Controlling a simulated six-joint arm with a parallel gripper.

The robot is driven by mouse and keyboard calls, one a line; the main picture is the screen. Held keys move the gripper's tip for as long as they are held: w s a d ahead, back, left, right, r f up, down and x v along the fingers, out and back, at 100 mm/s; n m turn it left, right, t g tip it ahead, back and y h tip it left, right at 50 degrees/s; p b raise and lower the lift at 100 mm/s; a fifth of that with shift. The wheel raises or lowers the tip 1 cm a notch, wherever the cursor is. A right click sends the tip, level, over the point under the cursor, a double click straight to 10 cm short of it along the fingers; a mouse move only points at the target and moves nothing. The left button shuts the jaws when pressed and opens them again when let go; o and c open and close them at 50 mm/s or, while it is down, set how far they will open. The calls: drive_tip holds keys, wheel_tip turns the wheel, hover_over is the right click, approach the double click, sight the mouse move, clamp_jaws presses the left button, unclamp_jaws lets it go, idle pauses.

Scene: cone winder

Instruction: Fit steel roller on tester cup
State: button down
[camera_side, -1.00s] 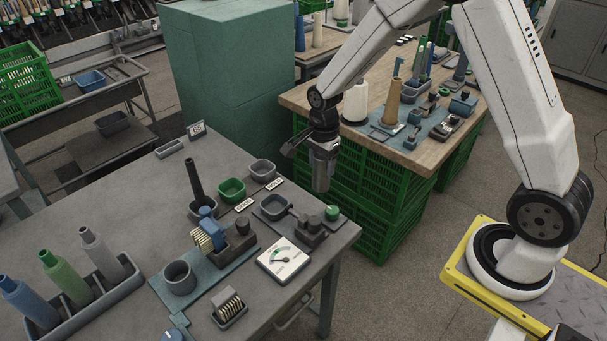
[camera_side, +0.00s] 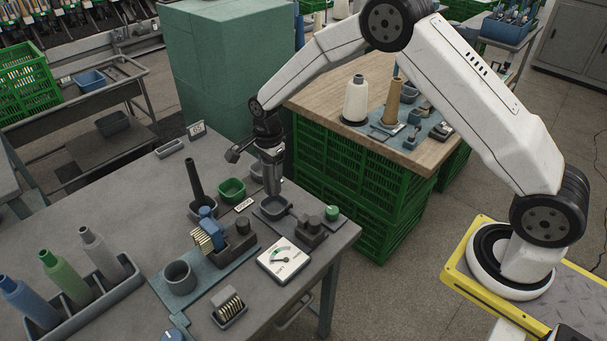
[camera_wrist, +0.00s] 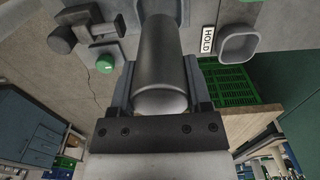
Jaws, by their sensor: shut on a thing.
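My gripper (camera_side: 268,158) is shut on the steel roller (camera_side: 272,187), a smooth grey cylinder that hangs roughly upright over the far part of the grey table. In the wrist view the roller (camera_wrist: 160,65) fills the middle, between the two fingers (camera_wrist: 160,90). In the side view its lower end is just above or behind a grey square cup (camera_side: 287,212), beside a dark block fixture (camera_side: 311,233) with a green button (camera_side: 332,212). I cannot tell whether the roller touches the cup. The roller hides much of the cup in the wrist view.
A green tray (camera_side: 232,190) and a GOOD card (camera_side: 243,205) stand left of the roller. A grey tray (camera_wrist: 238,45) lies by the HOLD card (camera_wrist: 208,39). A dial gauge (camera_side: 284,259) and a dark upright spindle (camera_side: 194,177) are nearby. The table's right edge is close.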

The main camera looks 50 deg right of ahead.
sight(273, 189)
drive_tip(key=shift+f, duration=1.8)
drive_tip(key=shift+f, duration=2)
idle(1.8)
unclamp_jaws()
drive_tip(key=shift+r, duration=0.1)
idle(0.6)
drive_tip(key=shift+r, duration=3.9)
